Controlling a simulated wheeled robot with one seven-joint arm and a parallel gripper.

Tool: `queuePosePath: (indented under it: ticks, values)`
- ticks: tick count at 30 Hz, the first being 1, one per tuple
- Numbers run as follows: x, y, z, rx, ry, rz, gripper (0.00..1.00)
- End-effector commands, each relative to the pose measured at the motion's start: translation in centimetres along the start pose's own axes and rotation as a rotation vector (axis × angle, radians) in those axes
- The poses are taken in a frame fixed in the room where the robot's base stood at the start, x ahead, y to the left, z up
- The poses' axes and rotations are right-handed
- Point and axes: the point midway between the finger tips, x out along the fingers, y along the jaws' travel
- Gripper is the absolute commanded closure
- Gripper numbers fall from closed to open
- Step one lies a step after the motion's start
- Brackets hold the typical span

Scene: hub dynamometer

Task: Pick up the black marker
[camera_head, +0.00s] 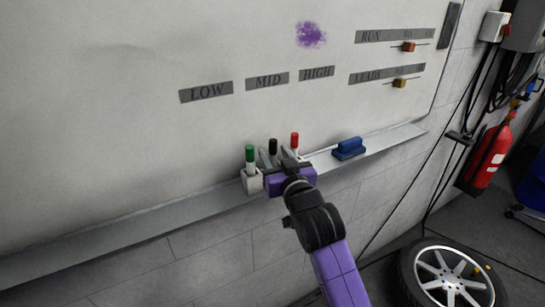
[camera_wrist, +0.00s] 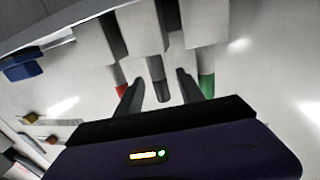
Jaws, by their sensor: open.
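The black marker (camera_head: 272,146) stands cap-up in a white holder (camera_head: 252,182) on the board's ledge, between a green marker (camera_head: 250,154) and a red marker (camera_head: 294,140). My gripper (camera_head: 277,155) is at the holder. In the wrist view, the black marker (camera_wrist: 158,72) shows between the two open fingers (camera_wrist: 160,84), with gaps on both sides. There the red marker (camera_wrist: 121,83) is just outside the left finger and the green marker (camera_wrist: 207,85) just outside the right finger. My gripper hides much of the holder in the head view.
A blue eraser (camera_head: 348,148) lies on the ledge (camera_head: 390,141) to the right. The whiteboard (camera_head: 140,120) rises behind, with LOW, MID and HIGH labels and a purple scribble (camera_head: 310,34). A wheel (camera_head: 450,275) and a fire extinguisher (camera_head: 487,155) are at the right.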

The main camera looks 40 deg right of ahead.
Motion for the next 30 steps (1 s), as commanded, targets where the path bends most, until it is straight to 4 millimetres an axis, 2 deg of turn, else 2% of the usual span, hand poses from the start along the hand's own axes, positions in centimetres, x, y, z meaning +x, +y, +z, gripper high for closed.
queuePosePath:
  ticks: [4, 12, 14, 19, 30]
  values:
    - [1.6, 0.0, -0.1, 0.0, 0.0, 0.0, 0.55]
    - [1.9, 0.0, 0.0, 0.001, 0.002, 0.0, 0.55]
    - [1.9, 0.0, 0.0, 0.001, 0.002, 0.0, 0.65]
    - [1.8, 0.0, 0.0, 0.001, 0.001, 0.001, 0.98]
    - [1.8, 0.0, -0.1, 0.001, 0.002, 0.001, 1.0]
